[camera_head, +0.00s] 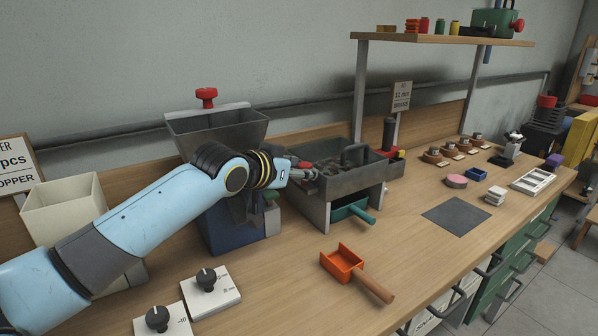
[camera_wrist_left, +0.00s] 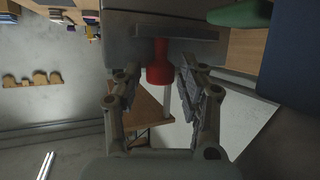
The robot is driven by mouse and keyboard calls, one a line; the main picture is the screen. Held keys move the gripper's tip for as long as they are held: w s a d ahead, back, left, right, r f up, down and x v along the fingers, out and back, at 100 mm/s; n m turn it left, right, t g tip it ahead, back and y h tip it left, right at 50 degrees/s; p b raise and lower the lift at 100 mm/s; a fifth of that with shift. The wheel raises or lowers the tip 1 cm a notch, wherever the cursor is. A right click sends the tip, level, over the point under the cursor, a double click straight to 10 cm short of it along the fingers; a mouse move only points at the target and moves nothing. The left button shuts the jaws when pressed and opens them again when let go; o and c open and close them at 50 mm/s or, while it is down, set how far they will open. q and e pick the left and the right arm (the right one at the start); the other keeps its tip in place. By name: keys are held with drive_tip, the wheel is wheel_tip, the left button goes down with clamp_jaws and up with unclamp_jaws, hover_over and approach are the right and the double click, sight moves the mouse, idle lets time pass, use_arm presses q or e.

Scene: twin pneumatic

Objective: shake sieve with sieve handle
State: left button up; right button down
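The sieve is a dark grey open box (camera_head: 352,170) on a stand at the middle of the bench in the head view. In the left wrist view its grey side wall (camera_wrist_left: 160,24) fills the top. A red handle (camera_wrist_left: 159,62) sticks out from it. My left gripper (camera_head: 304,172) is at the sieve's left side in the head view, where it hides the handle. In the wrist view the left gripper's fingers (camera_wrist_left: 164,92) are apart, one on each side of the red handle, with gaps between. My right gripper is not in view.
A grey hopper (camera_head: 218,130) on a blue base stands left of the sieve, close to my arm. A teal drawer-like scoop (camera_head: 352,211) sits under the sieve. An orange scoop (camera_head: 343,262) lies in front.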

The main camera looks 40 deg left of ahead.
use_arm(q)
clamp_jaws()
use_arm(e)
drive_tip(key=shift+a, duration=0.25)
